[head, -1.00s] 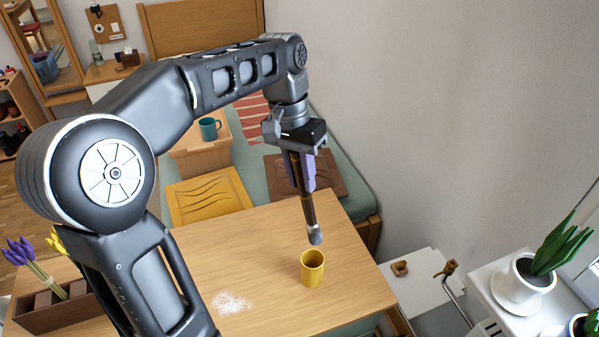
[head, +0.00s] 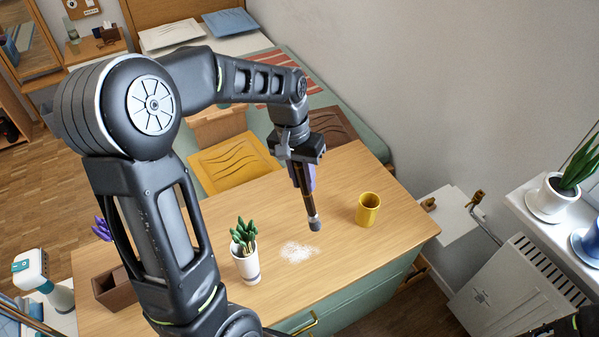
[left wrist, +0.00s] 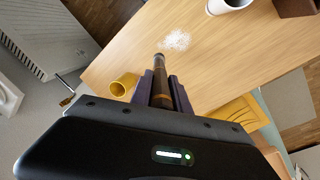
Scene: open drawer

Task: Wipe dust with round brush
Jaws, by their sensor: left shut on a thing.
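My left gripper (head: 305,178) is shut on the handle of a round brush (head: 312,212), which hangs bristles down over the wooden table. In the left wrist view the brush (left wrist: 160,80) sticks out from between the two fingers. A patch of white dust (head: 297,252) lies on the tabletop, just left of the brush tip in the head view; it also shows in the left wrist view (left wrist: 174,40). I cannot tell whether the bristles touch the table. A yellow cup (head: 368,210) stands upright to the right of the brush. My right gripper is not in view.
The wooden table (head: 200,290) has a white potted plant (head: 246,264) left of the dust and a brown box (head: 113,291) at its left. Yellow (head: 230,166) and brown chairs stand at its far side. A radiator (head: 510,285) stands right.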

